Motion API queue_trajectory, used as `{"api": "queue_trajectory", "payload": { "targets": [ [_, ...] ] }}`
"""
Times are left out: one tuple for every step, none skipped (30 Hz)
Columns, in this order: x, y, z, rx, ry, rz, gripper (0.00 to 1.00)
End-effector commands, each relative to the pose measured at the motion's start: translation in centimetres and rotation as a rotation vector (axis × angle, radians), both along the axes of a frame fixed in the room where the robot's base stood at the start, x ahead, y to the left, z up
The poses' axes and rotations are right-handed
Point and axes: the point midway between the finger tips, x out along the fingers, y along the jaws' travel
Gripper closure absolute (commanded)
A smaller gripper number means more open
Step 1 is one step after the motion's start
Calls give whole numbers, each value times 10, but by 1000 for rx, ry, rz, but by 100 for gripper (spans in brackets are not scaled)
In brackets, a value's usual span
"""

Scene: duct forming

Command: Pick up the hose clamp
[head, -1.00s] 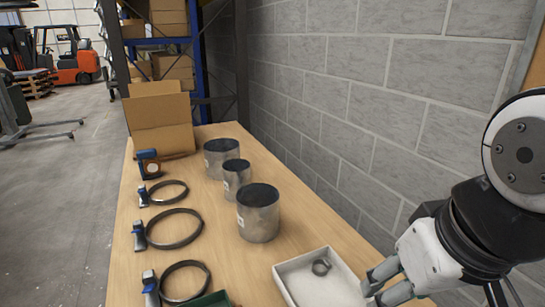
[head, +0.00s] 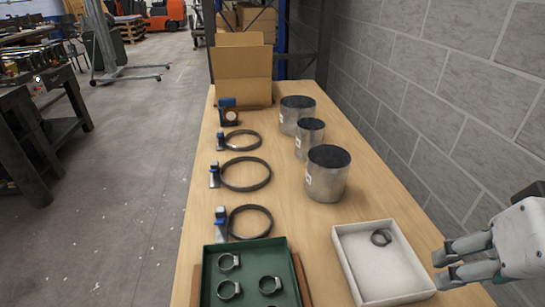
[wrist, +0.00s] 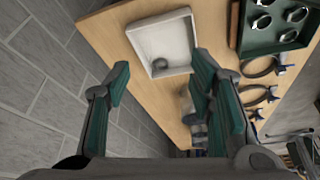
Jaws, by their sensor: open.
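A small dark hose clamp (head: 381,237) lies in the white tray (head: 341,262) at the right front of the table. It also shows in the wrist view (wrist: 160,63) inside the white tray (wrist: 141,38). Several similar silver clamps (head: 229,262) sit in the green tray (head: 243,248) to its left. My gripper (head: 442,270) is at the right, beside the white tray and apart from the clamp. In the wrist view my gripper (wrist: 163,76) is open, with nothing between its green-padded fingers.
Three large black ring clamps (head: 250,221) lie along the table's left side. Three metal duct pieces (head: 327,174) stand farther back on the right. A cardboard box (head: 243,67) is at the far end. A block wall (head: 440,110) runs along the right.

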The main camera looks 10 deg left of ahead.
Motion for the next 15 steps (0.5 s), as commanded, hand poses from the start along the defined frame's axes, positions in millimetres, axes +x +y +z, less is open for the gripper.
{"api": "queue_trajectory", "payload": {
  "targets": [
    [0,0,0,0,0,0,51],
    [0,0,0,0,0,0,51],
    [0,0,0,0,0,0,51],
    [0,0,0,0,0,0,51],
    [0,0,0,0,0,0,51],
    [0,0,0,0,0,0,51],
    [0,0,0,0,0,0,51],
    [0,0,0,0,0,0,49],
    [0,0,0,1,0,0,49],
    [1,1,1,2,2,2,49],
    [3,2,2,6,4,4,49],
    [6,4,4,12,8,9,49],
    [9,6,7,18,12,12,49],
    [13,9,10,25,17,17,49],
    [19,14,13,36,27,23,49]
  ]
}}
